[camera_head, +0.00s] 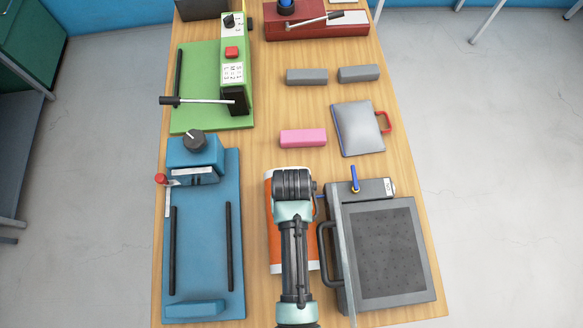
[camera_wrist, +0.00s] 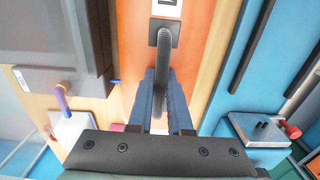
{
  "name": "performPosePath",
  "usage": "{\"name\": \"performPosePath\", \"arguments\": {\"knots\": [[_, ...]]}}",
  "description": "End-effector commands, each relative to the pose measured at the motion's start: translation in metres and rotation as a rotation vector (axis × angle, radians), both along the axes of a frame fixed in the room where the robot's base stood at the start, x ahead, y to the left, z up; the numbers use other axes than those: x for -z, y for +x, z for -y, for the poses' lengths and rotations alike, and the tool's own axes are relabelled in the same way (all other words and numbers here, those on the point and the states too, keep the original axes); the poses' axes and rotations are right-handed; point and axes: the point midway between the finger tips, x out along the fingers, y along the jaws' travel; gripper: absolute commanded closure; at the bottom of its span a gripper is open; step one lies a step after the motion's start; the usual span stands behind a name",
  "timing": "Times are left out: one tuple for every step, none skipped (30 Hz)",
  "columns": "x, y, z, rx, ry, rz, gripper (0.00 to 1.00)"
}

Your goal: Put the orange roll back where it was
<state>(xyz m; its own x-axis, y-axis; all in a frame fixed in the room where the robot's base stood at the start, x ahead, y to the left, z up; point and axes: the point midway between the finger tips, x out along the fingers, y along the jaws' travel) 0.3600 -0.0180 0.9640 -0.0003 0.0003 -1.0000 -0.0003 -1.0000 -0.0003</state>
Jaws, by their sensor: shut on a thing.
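The orange roll (camera_head: 273,235) shows as a long orange and white-edged piece in the middle of the wooden table, mostly covered by my arm in the head view. In the wrist view its orange surface (camera_wrist: 197,45) fills the top middle, with a dark curved handle (camera_wrist: 166,45) on a black base and a white label above. My gripper (camera_wrist: 160,78) is shut on this handle, the blue-grey fingers either side of it. In the head view my fingertips are hidden under the arm. I cannot tell whether the roll touches the table.
A blue machine (camera_head: 204,245) stands close on the left and a grey press with a dark plate (camera_head: 385,250) close on the right. A pink block (camera_head: 303,138), grey blocks (camera_head: 306,76) and a grey pad with a red handle (camera_head: 357,128) lie farther back. A green machine (camera_head: 205,85) stands back left.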

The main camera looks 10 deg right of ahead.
Motion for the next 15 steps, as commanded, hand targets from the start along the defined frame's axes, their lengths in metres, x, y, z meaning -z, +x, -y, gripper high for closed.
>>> {"name": "performPosePath", "arguments": {"knots": [[0.0013,0.0010,0.0000,0.000,0.000,0.002,1.00],[0.0022,0.0011,0.0000,0.000,0.000,0.003,1.00],[0.0024,0.0002,0.0000,0.000,0.000,0.001,0.78],[0.0023,0.0002,0.0000,0.000,0.000,0.000,0.72],[0.0022,0.0002,0.0000,0.000,0.000,0.000,0.67],[0.0022,0.0001,0.0000,0.000,0.000,0.000,0.60],[0.0022,0.0001,0.0000,0.000,0.000,0.000,0.54],[0.0022,0.0001,-0.0001,0.000,0.000,0.000,0.53],[0.0022,0.0000,-0.0001,0.000,0.000,0.000,0.53],[0.0022,0.0000,-0.0001,0.000,0.000,0.000,0.53],[0.0022,0.0000,-0.0001,0.000,0.000,0.000,0.53],[0.0022,0.0000,0.0000,0.000,0.000,0.000,0.53],[0.0022,0.0000,0.0000,0.000,0.000,0.000,0.53],[0.0022,-0.0001,0.0000,0.000,0.000,0.000,0.53],[0.0019,0.0000,0.0000,0.000,0.000,0.000,0.53]]}}
